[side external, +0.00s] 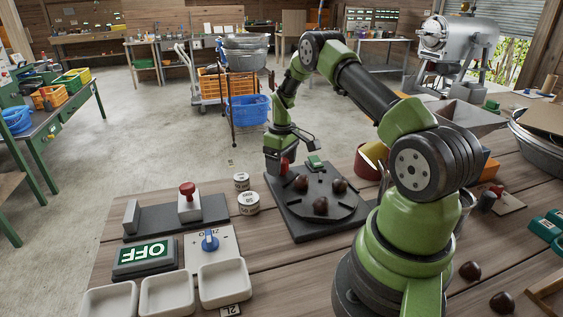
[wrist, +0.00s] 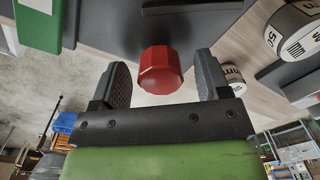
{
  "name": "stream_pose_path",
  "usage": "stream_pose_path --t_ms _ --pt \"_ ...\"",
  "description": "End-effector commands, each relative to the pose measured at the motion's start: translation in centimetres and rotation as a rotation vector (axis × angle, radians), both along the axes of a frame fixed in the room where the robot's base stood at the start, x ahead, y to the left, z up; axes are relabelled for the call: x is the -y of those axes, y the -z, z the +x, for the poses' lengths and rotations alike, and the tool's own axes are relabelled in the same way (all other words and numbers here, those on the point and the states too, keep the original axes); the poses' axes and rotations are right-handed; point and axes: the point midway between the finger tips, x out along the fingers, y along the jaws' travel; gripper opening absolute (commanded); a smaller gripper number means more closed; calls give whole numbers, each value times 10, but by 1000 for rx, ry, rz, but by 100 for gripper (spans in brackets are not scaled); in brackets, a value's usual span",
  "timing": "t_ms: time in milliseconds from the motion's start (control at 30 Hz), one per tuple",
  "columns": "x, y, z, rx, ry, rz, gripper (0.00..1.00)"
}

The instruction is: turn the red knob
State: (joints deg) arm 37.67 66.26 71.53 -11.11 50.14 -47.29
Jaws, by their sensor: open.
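The red knob (side external: 284,166) is at the far-left part of the dark square board (side external: 304,232). In the wrist view the red knob (wrist: 160,72) is faceted and sits between the two fingers. My gripper (side external: 283,158) is over the knob in the side view, pointing down. In the wrist view my gripper (wrist: 163,76) is open, one finger on each side of the knob, with visible gaps to both. The knob's base is partly hidden in the side view.
The board's round plate carries several chestnuts (side external: 320,206) and a green block (side external: 314,161).

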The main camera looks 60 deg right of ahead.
Motion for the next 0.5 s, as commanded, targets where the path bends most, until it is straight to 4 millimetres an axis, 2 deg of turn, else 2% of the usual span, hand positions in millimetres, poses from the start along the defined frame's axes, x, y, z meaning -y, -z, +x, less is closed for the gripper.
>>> stream_pose_path --t_ms 167,367,500 --pt "0 0 0 0 0 0 67" --pt "0 0 0 0 1 0 21" --pt "0 -1 0 0 3 1 20"
